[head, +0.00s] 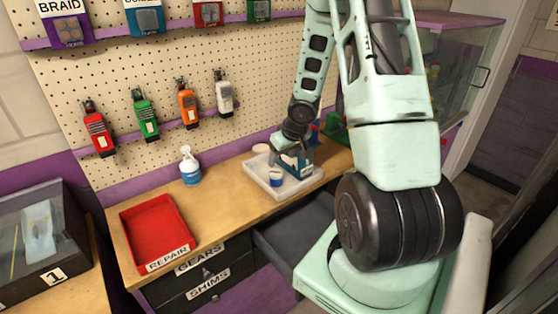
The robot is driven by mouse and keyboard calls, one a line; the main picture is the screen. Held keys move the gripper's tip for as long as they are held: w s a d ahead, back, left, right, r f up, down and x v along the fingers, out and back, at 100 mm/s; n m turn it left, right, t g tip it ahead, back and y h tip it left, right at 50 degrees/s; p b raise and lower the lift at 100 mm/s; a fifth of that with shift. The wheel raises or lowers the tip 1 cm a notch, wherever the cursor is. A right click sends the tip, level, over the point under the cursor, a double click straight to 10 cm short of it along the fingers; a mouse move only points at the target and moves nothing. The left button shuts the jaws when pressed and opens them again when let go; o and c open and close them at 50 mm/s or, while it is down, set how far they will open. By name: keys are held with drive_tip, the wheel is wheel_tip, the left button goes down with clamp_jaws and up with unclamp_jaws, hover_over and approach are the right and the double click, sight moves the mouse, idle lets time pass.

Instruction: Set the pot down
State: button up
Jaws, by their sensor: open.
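A small blue pot with a white top (276,179) stands upright in a shallow white tray (262,187) on the workbench. My gripper (290,171) is at the end of my arm, low over the tray, just behind and right of the pot. It is open. The view is too small to tell whether a finger touches the pot. My wrist and gripper hide part of the tray's back and right.
A red REPAIR tray (155,230) and a spray bottle (189,167) stand left on the bench (218,198). A drawer (292,240) is open below the white tray. A pegboard (150,65) with handheld controllers rises behind. Bench between the trays is clear.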

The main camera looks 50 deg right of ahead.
drive_tip(key=a+r+n+g, duration=0.15)
drive_tip(key=a+r, duration=0.35)
drive_tip(key=a, duration=0.7)
drive_tip(key=a+r+n+t, duration=0.1)
drive_tip(key=a+r+n, duration=0.3)
drive_tip(key=a, duration=0.8)
drive_tip(key=s+a+r+n+g, duration=0.2)
drive_tip(key=s+a+r, duration=0.1)
drive_tip(key=s+a, duration=0.6)
drive_tip(key=s+a+r+n+g+y, duration=0.1)
drive_tip(key=s+a+r+n, duration=0.1)
drive_tip(key=s+a, duration=0.8)
drive_tip(key=shift+s+r+n+g+y+p, duration=0.3)
drive_tip(key=shift+r+n+g, duration=0.05)
drive_tip(key=shift+r+n, duration=0.1)
drive_tip(key=shift+a, duration=0.1)
